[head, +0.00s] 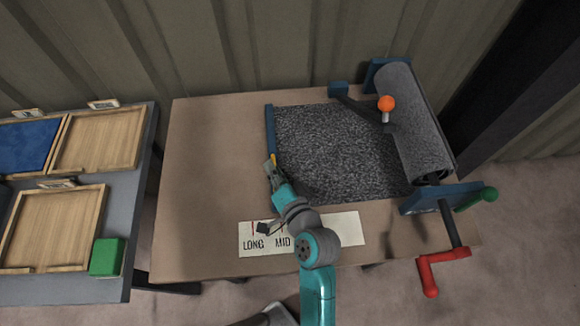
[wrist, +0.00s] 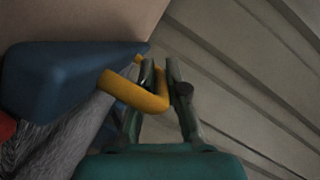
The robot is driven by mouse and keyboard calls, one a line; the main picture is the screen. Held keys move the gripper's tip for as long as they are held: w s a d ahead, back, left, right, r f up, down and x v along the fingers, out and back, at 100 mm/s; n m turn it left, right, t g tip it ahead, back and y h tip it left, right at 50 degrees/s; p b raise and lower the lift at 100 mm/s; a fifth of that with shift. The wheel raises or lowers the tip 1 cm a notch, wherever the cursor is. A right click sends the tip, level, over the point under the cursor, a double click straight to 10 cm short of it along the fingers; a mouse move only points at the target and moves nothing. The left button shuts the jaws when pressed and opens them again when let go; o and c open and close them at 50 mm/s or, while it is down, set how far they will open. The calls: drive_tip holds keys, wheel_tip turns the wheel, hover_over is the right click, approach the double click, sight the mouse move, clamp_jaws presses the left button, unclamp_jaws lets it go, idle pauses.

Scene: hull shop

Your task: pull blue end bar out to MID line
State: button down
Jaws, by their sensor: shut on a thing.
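The blue end bar (head: 270,128) lies along the left edge of a grey speckled sheet (head: 335,150), which stretches flat from a roll on the right. In the wrist view the bar (wrist: 65,75) carries a bent yellow handle (wrist: 135,92). My gripper (head: 270,164) is at the handle, shut on it; the fingers (wrist: 162,72) also show in the wrist view. A white label strip (head: 345,230) at the front of the table reads LONG and MID. The bar's near end and part of the MID mark are hidden by my arm, so their exact alignment cannot be told.
The grey roll (head: 412,125) sits in a blue stand, with an orange-knobbed lever (head: 386,104), a red crank (head: 442,262) and a green handle (head: 478,198). A bench with wooden trays (head: 100,142) and a green block (head: 106,257) stands left. The table (head: 205,180) left of the bar is clear.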

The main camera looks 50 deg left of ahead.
drive_tip(key=shift+s+a, duration=0.15)
drive_tip(key=shift+s, duration=0.1)
drive_tip(key=c, duration=1.5)
unclamp_jaws()
drive_tip(key=v, duration=1.2)
